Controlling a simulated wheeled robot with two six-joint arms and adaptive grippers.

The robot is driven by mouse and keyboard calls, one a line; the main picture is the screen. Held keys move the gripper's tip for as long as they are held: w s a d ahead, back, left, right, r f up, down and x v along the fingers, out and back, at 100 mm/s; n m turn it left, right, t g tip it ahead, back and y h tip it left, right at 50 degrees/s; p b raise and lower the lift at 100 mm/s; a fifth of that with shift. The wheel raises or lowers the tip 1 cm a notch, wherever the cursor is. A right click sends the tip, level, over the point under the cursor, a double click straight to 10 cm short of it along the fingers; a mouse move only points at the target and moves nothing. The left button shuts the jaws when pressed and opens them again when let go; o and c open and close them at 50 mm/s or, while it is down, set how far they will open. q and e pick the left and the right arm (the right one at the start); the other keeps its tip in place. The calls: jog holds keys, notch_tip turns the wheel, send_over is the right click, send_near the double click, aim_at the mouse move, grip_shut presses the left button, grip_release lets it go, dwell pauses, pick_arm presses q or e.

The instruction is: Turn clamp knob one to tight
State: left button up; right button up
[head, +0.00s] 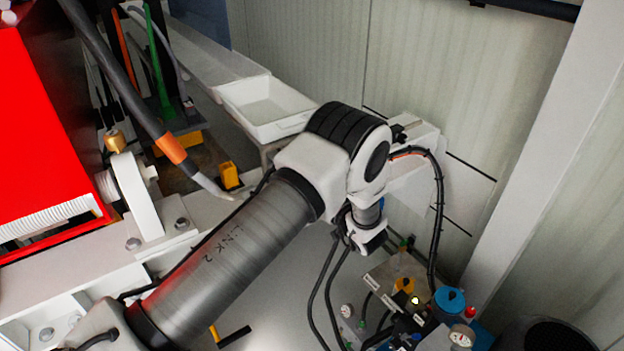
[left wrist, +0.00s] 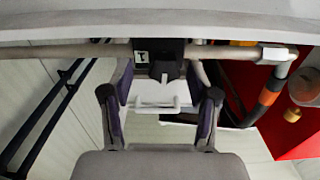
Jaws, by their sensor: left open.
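In the left wrist view a black clamp (left wrist: 159,50) sits on a horizontal grey pipe (left wrist: 80,53). It has a small white label with a dark mark that looks like a 1. A black clamp knob (left wrist: 164,70) sticks out below it. My left gripper (left wrist: 160,82) is open, its two dark-padded fingers on either side of the knob in this picture. I see no contact, and the depth between fingers and knob is hard to judge. In the head view my left arm comes in from the lower left; its fingers and the knob do not show there. My right gripper is not in view.
A white tray (head: 265,108) stands behind my arm. A red housing (head: 45,140) is at the left, beside a dark hose with an orange band (head: 170,148). Bottles and fittings, one with a blue cap (head: 449,300), stand at the lower right. Pale wall panels close the back.

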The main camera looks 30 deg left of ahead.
pick_arm(q)
jog(key=shift+s+a+r, duration=0.1)
jog(key=shift+s+r, duration=0.1)
jog(key=shift+s, duration=0.1)
grip_shut()
jog(key=shift+w+f+m, duration=0.1)
jog(key=shift+m, duration=0.4)
jog(key=m, duration=1.6)
jog(key=shift+w+f+m, duration=0.2)
jog(key=shift+f+m, duration=0.05)
jog(key=shift+m, duration=0.05)
grip_release()
